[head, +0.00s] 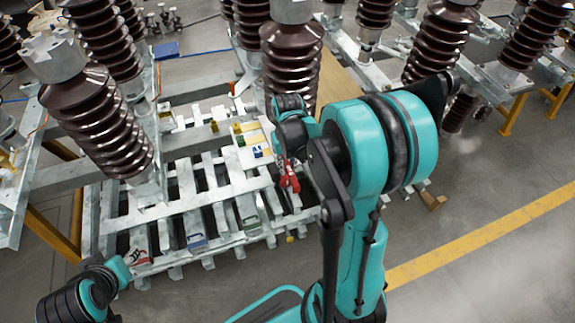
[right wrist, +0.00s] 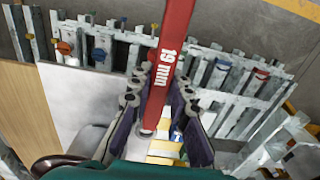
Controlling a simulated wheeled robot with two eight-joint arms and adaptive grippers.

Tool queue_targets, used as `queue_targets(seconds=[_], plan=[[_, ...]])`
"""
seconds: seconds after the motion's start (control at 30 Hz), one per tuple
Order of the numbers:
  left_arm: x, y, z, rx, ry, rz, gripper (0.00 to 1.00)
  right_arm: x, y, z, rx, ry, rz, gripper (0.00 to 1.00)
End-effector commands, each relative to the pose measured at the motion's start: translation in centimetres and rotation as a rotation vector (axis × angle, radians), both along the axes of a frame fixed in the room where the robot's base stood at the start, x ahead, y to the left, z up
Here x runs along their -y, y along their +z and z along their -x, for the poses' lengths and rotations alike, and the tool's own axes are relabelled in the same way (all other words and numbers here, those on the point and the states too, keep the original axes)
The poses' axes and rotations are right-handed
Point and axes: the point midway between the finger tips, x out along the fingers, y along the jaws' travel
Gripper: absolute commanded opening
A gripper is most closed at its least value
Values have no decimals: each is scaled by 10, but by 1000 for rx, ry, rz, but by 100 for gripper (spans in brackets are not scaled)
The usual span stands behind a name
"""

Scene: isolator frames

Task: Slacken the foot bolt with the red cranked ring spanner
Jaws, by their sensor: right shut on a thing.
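My right gripper (head: 286,160) is over the slatted pallet near the middle of the head view, seen partly behind my own arm. It is shut on the red spanner (head: 290,182), whose red part shows just below the fingers. In the right wrist view the spanner (right wrist: 172,45) runs from the top edge down between the fingers of the gripper (right wrist: 163,100). Its shank is marked 19 mm, and a ring end shows low between the fingers. Its far end is out of the picture. I cannot make out the foot bolt. Of my left arm only links show at lower left.
Brown ribbed insulators (head: 97,122) stand on grey steel frames around the pallet (head: 205,183). Open floor with a yellow line (head: 490,235) is at right.

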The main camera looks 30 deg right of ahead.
Motion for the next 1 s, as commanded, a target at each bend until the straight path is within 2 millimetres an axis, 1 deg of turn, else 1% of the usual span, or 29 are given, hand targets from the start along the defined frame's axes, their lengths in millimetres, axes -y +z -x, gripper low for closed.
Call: queue_targets(seconds=[0.6,1.0], plan=[[0,-14,0,0,0,0,40,0,-16,0,0,0,0,0],[0,-14,0,0,0,0,40,0,-16,0,0,0,0,0]])
